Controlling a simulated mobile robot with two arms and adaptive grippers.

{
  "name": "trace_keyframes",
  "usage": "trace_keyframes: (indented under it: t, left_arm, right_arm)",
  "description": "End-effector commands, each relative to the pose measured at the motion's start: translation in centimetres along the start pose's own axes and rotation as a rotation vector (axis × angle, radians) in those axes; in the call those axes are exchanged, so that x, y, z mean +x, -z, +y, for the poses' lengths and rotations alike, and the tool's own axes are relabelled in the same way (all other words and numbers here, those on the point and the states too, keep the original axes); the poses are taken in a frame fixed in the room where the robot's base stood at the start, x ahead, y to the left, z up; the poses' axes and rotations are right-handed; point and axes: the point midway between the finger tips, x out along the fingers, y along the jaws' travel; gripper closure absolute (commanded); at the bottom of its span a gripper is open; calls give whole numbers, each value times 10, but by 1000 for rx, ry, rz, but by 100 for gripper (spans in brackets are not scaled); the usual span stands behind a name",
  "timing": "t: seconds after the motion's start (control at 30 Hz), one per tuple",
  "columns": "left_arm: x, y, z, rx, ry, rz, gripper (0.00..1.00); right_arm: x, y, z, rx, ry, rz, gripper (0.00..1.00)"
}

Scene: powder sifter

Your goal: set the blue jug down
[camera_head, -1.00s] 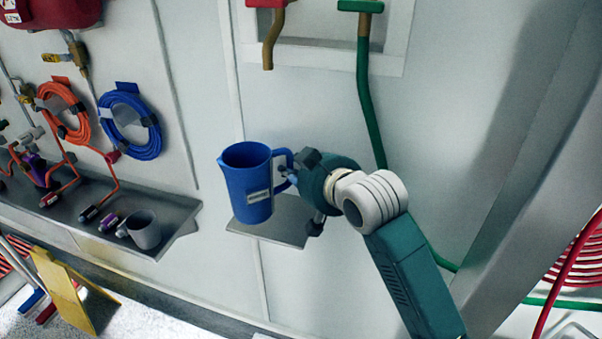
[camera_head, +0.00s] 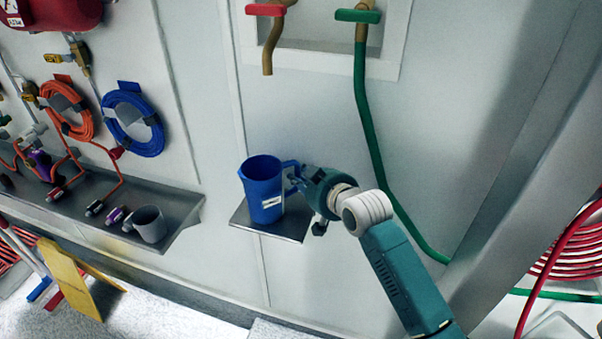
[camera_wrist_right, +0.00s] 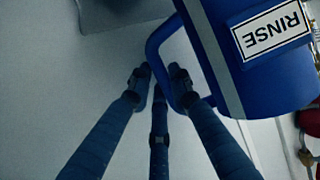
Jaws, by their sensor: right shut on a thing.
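The blue jug (camera_head: 262,190) is upright at the small grey wall shelf (camera_head: 290,226), its base over or on the shelf plate; I cannot tell for sure whether it touches. My right gripper (camera_head: 300,178) is shut on the jug's handle, on the jug's right side. In the right wrist view the fingers of the right gripper (camera_wrist_right: 160,85) close around the handle, and the jug (camera_wrist_right: 240,70) shows a white label reading RINSE. My left gripper is not in view.
A red-handled tap (camera_head: 268,35) and a green-handled tap (camera_head: 358,16) with a green hose are above the shelf. A long shelf (camera_head: 182,205) at left holds a grey mug (camera_head: 150,224). A yellow floor sign (camera_head: 75,278) stands at lower left.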

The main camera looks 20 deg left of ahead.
Motion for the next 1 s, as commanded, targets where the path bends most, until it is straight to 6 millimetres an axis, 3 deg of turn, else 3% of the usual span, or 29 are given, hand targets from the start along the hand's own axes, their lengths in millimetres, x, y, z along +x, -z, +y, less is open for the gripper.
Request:
trace_keyframes:
  t: [0.17, 0.2, 0.23, 0.67, 1.0]
  left_arm:
    - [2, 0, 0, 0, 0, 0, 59]
    - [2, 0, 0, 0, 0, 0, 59]
    - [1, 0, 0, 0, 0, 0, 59]
    - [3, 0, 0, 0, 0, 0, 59]
    - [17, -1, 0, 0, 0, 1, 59]
  right_arm:
    - [1, -2, 0, 1, 1, 1, 100]
    - [1, -2, 0, 1, 0, 0, 77]
    - [1, -2, 0, 1, 0, 0, 73]
    - [-7, -1, 0, 1, 0, 1, 73]
    - [-70, -2, 0, -2, 0, 2, 73]
